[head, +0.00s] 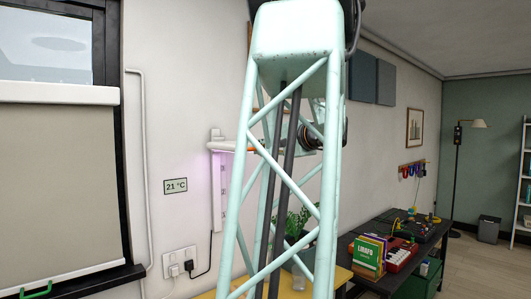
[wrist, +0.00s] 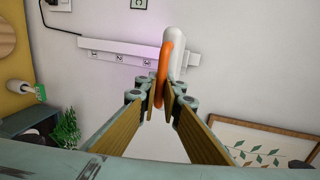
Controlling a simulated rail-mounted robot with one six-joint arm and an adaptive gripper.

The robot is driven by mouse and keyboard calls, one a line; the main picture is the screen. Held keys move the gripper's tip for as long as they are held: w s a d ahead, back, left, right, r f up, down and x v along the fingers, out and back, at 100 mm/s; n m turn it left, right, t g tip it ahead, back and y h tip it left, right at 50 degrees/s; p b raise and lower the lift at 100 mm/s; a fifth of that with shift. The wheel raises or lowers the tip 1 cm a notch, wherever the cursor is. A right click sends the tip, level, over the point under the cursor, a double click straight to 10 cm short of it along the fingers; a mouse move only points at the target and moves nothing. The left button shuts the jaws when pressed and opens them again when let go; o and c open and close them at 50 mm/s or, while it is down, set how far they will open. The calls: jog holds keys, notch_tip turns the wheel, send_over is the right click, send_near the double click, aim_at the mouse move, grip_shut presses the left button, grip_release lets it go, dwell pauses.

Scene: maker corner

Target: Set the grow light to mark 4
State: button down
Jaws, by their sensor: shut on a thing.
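The grow light's white rail (head: 219,195) stands upright on the wall in the head view, with a violet glow beside it. In the wrist view the rail (wrist: 110,47) runs across the picture and shows several small mark plates, whose numbers are too small to read. The white lamp (wrist: 178,40) with its orange edge (wrist: 165,72) sits near the rail's end at right in the wrist view. In the head view the lamp (head: 222,146) is near the rail's top. My gripper (wrist: 164,97) is shut on the lamp's orange part. My lattice arm hides much of this in the head view.
A green plant (head: 293,222) stands below, behind my arm; it also shows in the wrist view (wrist: 68,130). A framed leaf picture (wrist: 255,148) hangs near my right finger. A cable and wall socket (head: 179,262) are below the rail. A dark bench (head: 400,285) holds books.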

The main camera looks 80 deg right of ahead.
jog(key=shift+r, duration=0.4)
jog(key=c, duration=3.1)
grip_release()
jog(key=shift+f, duration=0.1)
jog(key=shift+s, duration=0.1)
jog(key=v, duration=1.2)
jog(key=shift+w+f, duration=0.1)
jog(key=shift+w, duration=0.1)
